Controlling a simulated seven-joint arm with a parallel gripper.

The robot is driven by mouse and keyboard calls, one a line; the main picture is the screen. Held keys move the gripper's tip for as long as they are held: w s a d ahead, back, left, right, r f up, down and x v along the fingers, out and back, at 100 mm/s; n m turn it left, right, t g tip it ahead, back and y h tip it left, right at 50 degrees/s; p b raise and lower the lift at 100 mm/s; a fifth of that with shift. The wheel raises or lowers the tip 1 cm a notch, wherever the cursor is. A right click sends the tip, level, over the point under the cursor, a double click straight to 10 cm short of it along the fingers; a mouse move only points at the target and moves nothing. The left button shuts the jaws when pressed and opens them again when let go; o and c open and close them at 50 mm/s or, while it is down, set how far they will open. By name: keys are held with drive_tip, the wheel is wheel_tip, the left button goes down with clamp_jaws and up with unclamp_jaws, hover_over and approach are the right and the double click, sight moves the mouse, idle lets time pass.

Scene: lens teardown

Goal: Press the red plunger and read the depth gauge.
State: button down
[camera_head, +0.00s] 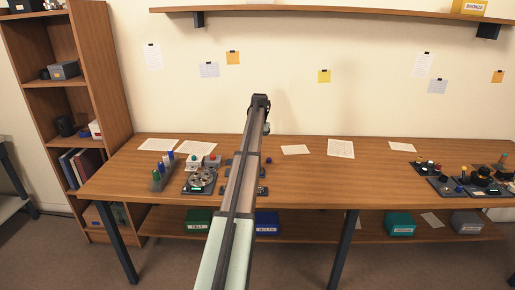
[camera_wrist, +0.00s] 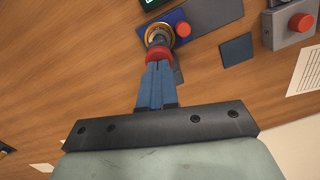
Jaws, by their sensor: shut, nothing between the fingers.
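In the wrist view my gripper (camera_wrist: 157,66) is shut, its blue fingers side by side with nothing between them. A red collar-like part (camera_wrist: 158,54) is right at the fingertips; whether they touch it I cannot tell. It is in line with a dark cylinder with a gold ring (camera_wrist: 154,30) on a blue plate. A small red knob (camera_wrist: 184,29) is just right of the ring. Which red part is the plunger is unclear. A green display (camera_wrist: 148,3) is cut off at the top edge, its reading not legible. In the head view my arm hides the gripper.
A grey box with a red button (camera_wrist: 300,22) is right of my gripper in the wrist view. In the head view a round device (camera_head: 202,178) and several small bottles (camera_head: 163,170) stand left of my arm. The wooden table (camera_head: 330,180) is clear at centre right.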

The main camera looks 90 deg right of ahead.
drive_tip(key=shift+a+f, duration=0.2)
drive_tip(key=shift+f, duration=0.5)
drive_tip(key=shift+a+f, duration=0.2)
drive_tip(key=shift+f, duration=0.5)
drive_tip(key=d, duration=0.1)
drive_tip(key=s+d+r, duration=0.1)
drive_tip(key=shift+d, duration=0.35)
drive_tip(key=shift+s+d, duration=0.1)
drive_tip(key=shift+d, duration=0.3)
wheel_tip(320, 180, up, 15)
drive_tip(key=shift+d+r, duration=0.2)
drive_tip(key=shift+d, duration=0.05)
